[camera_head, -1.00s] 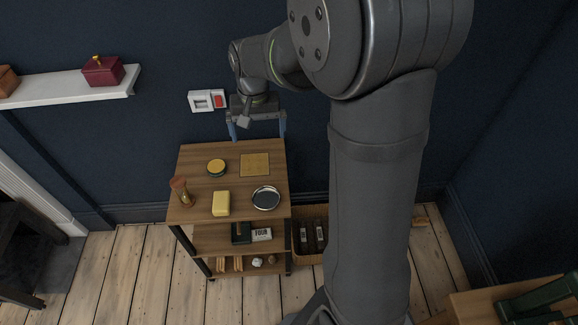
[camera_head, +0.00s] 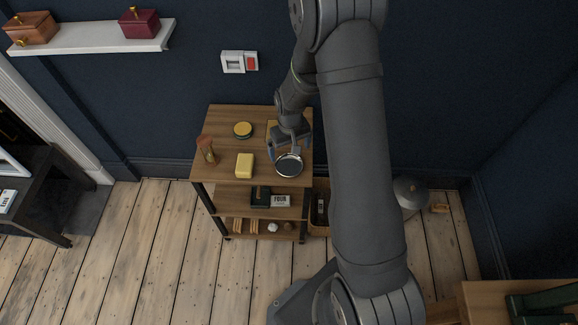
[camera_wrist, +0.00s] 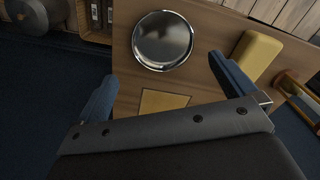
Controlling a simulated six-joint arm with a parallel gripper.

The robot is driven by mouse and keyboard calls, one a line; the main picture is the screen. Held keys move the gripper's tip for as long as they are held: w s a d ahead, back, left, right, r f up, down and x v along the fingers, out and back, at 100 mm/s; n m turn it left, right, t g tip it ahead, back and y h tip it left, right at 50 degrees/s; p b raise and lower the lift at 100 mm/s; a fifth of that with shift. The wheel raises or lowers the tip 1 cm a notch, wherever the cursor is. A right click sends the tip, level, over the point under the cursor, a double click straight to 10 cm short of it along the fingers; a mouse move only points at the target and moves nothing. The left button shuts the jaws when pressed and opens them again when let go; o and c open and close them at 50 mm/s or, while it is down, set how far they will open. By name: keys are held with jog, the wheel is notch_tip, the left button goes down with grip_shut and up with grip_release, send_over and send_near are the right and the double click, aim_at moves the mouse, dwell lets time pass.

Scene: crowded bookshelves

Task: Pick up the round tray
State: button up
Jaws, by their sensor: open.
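The round tray (camera_head: 288,165) is a shiny silver dish with a dark reflecting face, lying flat at the front right corner of the wooden shelf unit's top (camera_head: 225,112). In the wrist view the round tray (camera_wrist: 162,41) lies beyond the fingertips, roughly centred between them. My gripper (camera_head: 290,142) is open and empty, above the shelf top just behind the tray. In the wrist view my gripper (camera_wrist: 160,72) shows its two blue fingers spread wide, with a square yellowish mat (camera_wrist: 163,101) below between them. I cannot tell the exact height above the tray.
A yellow block (camera_head: 244,165) stands left of the tray, with an hourglass (camera_head: 206,149) farther left. A round yellow-topped tin (camera_head: 243,130) sits behind. Lower shelves hold a box marked FOUR (camera_head: 280,200) and small items. A wall shelf (camera_head: 95,38) is at upper left.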

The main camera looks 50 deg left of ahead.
aim_at(289, 167)
jog(key=shift+s+d+f, duration=0.1)
jog(key=shift+s+f, duration=0.05)
jog(key=shift+f, duration=1.7)
jog(key=shift+s+f, duration=0.1)
jog(key=shift+f, duration=1.75)
jog(key=c, duration=0.9)
jog(key=shift+r, duration=0.1)
